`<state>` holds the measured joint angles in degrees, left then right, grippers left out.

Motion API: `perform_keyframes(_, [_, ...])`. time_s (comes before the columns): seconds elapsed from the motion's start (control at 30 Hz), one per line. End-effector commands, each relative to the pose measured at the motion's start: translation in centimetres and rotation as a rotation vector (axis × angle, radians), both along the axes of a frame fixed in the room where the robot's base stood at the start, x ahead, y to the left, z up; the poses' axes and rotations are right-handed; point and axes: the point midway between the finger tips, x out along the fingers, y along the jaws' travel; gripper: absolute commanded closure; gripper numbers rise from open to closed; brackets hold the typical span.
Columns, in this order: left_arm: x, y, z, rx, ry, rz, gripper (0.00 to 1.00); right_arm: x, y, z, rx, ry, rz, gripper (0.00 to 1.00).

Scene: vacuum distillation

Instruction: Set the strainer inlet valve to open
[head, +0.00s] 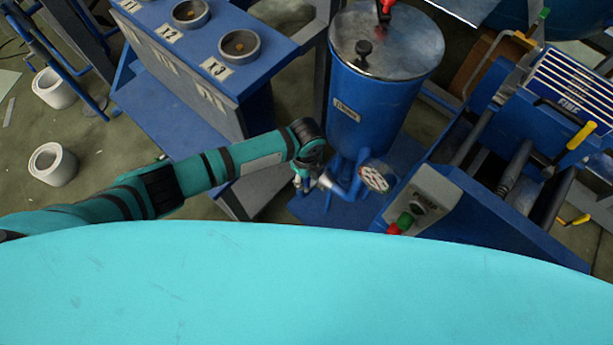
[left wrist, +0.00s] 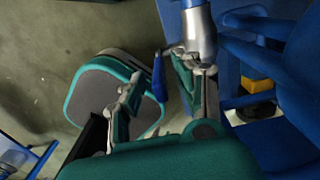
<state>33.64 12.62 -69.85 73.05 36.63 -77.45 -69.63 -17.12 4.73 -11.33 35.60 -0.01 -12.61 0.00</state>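The strainer is probably the upright blue vessel (head: 362,105) with a grey lid, right of centre in the head view. A silver valve body (head: 325,181) sits on the pipe at its foot. In the left wrist view the silver fitting (left wrist: 200,35) is at the top, with a blue lever handle (left wrist: 158,77) hanging beside it. My left gripper (head: 303,178) is beside the valve. In the wrist view its fingers (left wrist: 155,88) are apart, with the lever between their tips, nearer the right finger. I cannot tell whether they touch. My right gripper is not in view.
A round, spotted disc (head: 376,177) and a control box (head: 424,198) with green and red buttons stand right of the valve. A blue bench (head: 205,60) with round cups stands behind my left arm. White buckets (head: 52,165) stand on the floor at left.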

Motion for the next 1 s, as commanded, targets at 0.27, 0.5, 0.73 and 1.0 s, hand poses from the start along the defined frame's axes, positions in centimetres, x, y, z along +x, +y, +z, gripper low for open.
perform_keyframes(0.27, [0.00,-0.02,-0.10,0.000,0.000,0.000,0.68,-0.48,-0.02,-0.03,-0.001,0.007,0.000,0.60])
perform_keyframes(0.5, [0.01,-0.02,-0.08,0.000,0.000,0.000,0.99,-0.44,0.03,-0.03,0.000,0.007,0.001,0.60])
perform_keyframes(0.73, [0.02,-0.01,-0.07,0.000,0.000,0.000,1.00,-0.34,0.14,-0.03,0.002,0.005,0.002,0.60])
perform_keyframes(1.0, [-0.16,-0.25,0.06,0.014,-0.009,-0.002,1.00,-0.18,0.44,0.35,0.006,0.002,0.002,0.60])
